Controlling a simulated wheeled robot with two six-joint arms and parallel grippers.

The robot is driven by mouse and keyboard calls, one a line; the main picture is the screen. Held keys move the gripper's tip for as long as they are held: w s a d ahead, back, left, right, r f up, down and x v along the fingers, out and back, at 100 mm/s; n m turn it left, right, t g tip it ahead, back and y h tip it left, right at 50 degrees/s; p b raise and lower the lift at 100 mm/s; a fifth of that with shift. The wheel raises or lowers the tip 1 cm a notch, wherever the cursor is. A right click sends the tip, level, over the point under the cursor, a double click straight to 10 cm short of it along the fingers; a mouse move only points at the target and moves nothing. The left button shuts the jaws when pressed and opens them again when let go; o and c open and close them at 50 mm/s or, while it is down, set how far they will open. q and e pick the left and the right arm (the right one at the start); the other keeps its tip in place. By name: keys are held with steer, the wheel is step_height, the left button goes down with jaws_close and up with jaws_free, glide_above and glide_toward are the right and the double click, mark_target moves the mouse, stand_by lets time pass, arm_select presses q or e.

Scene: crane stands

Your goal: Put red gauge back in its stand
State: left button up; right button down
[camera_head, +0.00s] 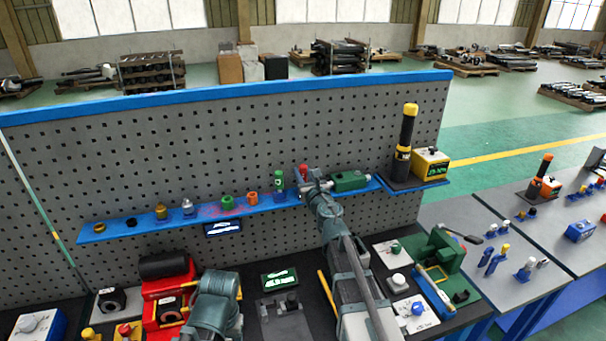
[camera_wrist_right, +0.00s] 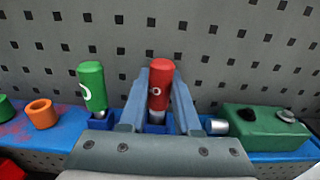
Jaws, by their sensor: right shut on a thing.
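The red gauge (camera_wrist_right: 159,84) stands upright with its silver lower end down, between the two fingers of my right gripper (camera_wrist_right: 158,95), which is shut on it. A small blue stand (camera_wrist_right: 156,128) is directly under the gauge; I cannot tell how far the silver end is inside it. In the head view the red gauge (camera_head: 303,171) shows as a small red top at my right gripper (camera_head: 307,182), by the blue shelf. My left arm shows at the bottom of the head view, but its gripper is not visible.
A green gauge (camera_wrist_right: 92,84) tilts slightly in its blue stand just left of my right gripper. An orange ring (camera_wrist_right: 41,113) is further left. A green block (camera_wrist_right: 262,128) with a silver end is close on the right. The pegboard (camera_head: 150,160) rises behind the shelf.

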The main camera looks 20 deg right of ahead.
steer(key=shift+f+b, duration=0.3)
steer(key=shift+f, duration=0.15)
steer(key=c, duration=0.5)
jaws_free()
steer(key=shift+r, duration=0.1)
steer(key=shift+c, duration=0.2)
steer(key=shift+s, duration=0.15)
steer(key=shift+s+d, duration=0.1)
steer(key=shift+s, duration=2.3)
